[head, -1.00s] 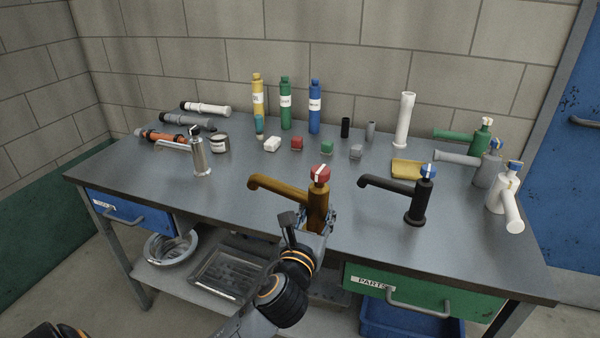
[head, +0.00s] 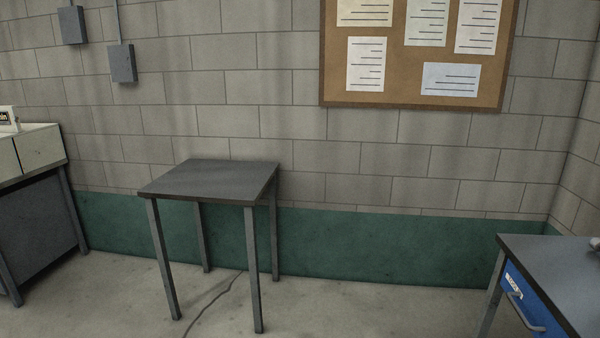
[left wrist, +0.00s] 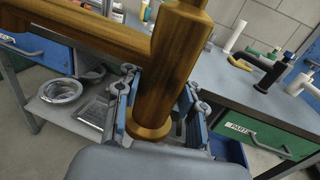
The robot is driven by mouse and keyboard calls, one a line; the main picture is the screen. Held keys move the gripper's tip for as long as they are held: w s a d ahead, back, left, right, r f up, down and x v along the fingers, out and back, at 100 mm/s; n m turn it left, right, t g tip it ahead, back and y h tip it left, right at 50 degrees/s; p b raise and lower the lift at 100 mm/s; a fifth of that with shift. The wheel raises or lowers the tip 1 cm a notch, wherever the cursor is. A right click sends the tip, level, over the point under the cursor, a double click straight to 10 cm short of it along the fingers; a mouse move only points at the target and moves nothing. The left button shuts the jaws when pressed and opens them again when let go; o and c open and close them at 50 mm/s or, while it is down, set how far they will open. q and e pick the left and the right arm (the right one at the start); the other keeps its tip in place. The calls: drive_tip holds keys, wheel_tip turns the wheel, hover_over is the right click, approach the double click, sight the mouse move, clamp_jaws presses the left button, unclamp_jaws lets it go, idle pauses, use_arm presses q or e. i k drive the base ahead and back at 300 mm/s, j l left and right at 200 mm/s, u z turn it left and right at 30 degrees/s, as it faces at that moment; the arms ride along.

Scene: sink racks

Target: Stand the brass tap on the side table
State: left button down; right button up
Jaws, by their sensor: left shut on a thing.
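The brass tap (left wrist: 168,75) is close up in the left wrist view, its spout running to the upper left and its flanged base low between the fingers. My left gripper (left wrist: 160,112) is shut on the tap's lower body. The tap stands off the front of the workbench, over the view of the lower shelf. The side table (head: 210,180) shows in the head view, left of the middle, a small dark square top on thin legs, bare. Neither gripper shows in the head view now, and my right gripper is in no current view.
The workbench corner (head: 550,265) with a blue drawer (head: 525,305) is at the right of the head view. A cabinet (head: 35,205) stands at the left. Floor is open between table and workbench, with a cable (head: 212,300) by the table. In the wrist view, a black tap (left wrist: 275,75) stands on the workbench.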

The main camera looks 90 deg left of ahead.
sight(210, 179)
drive_tip(key=j+u, duration=0.75)
drive_tip(key=i+j+u, duration=0.15)
drive_tip(key=j+u, duration=0.25)
drive_tip(key=i+j+u, duration=0.15)
drive_tip(key=j+u, duration=0.25)
drive_tip(key=i+j+u, duration=0.2)
drive_tip(key=j+u, duration=0.2)
